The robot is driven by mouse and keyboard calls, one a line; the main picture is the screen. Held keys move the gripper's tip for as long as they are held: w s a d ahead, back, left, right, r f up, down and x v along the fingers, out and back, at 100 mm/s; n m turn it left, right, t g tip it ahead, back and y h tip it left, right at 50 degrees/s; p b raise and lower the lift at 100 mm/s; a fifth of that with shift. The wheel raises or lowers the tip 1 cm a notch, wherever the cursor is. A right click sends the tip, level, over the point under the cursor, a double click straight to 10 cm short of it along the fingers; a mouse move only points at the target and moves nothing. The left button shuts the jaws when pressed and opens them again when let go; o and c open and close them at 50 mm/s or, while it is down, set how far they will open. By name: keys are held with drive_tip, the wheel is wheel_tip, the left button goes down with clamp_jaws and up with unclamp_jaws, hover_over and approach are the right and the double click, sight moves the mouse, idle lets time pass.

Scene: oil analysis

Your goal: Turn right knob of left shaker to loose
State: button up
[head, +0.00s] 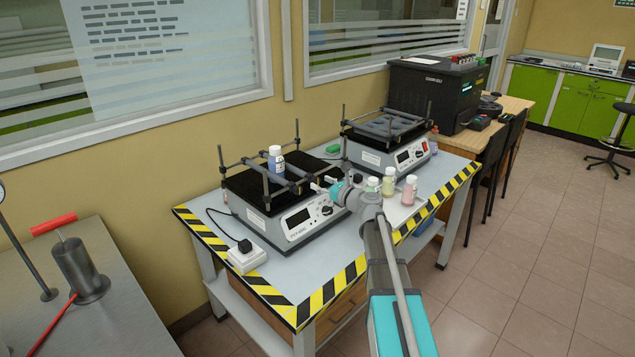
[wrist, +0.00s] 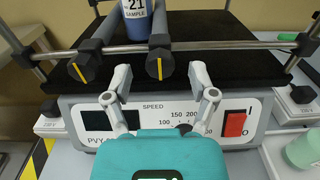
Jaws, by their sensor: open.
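The left shaker (head: 300,222) stands on the striped table, with a black top and a grey front panel. In the wrist view its front panel (wrist: 255,103) shows a red switch and a speed scale. Two black knobs sit on its front rail. The right knob (wrist: 160,64) has an upright yellow line; the left knob (wrist: 85,64) has a slightly tilted one. My gripper (wrist: 160,84) is open and empty, its fingertips just below and either side of the right knob, apparently not touching it. In the head view my gripper (head: 325,186) is at the shaker's front right.
A blue sample bottle (head: 276,160) stands between the shaker's bars. The right shaker (head: 385,150) is behind. A pink bottle (head: 410,190) and a yellow-green bottle (head: 388,182) stand near my wrist. A power adapter (head: 246,258) lies at the left front.

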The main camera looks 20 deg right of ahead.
drive_tip(key=shift+x, duration=1)
clamp_jaws()
